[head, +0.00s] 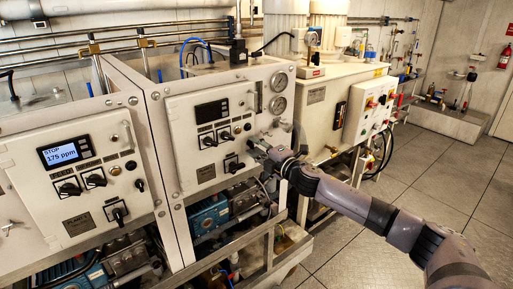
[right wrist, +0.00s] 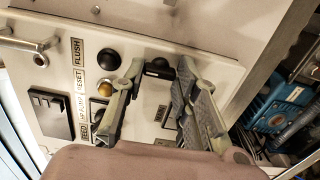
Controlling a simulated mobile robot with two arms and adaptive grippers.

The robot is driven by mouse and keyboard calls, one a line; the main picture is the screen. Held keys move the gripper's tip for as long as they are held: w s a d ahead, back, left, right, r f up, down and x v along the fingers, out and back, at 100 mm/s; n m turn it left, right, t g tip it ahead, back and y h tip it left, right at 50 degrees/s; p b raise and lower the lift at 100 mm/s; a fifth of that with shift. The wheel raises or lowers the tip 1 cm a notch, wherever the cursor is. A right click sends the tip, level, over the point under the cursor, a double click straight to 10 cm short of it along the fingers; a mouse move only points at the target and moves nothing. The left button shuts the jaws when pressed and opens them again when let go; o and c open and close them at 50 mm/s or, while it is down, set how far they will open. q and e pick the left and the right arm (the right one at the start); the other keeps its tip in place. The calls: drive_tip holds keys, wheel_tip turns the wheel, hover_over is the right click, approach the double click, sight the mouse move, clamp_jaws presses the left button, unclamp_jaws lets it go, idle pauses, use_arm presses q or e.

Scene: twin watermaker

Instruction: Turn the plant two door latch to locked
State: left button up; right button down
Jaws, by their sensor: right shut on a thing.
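The plant two door (head: 209,135) is the white panel in the middle of the head view, with a dark display, knobs and a handle. My right gripper (head: 262,150) is at the door's right edge and hides the latch in the head view. In the right wrist view, the black door latch (right wrist: 158,68) sits between the two fingers of my right gripper (right wrist: 160,73). The gripper is shut on the latch. The fingers partly cover it, so I cannot tell whether it stands locked or unlocked. My left gripper is not in view.
The plant one panel (head: 75,175), with a lit display, stands to the left. A white pump cabinet (head: 330,105) with a control box (head: 369,108) stands to the right. Metal frame rails and a blue pump (head: 208,216) lie below the door. The floor at right is clear.

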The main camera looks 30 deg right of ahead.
drive_tip(key=c, duration=1.2)
unclamp_jaws()
drive_tip(key=shift+c, duration=0.2)
drive_tip(key=shift+s+f, duration=0.15)
drive_tip(key=shift+s, duration=0.35)
drive_tip(key=s, duration=1.1)
drive_tip(key=shift+d, duration=0.45)
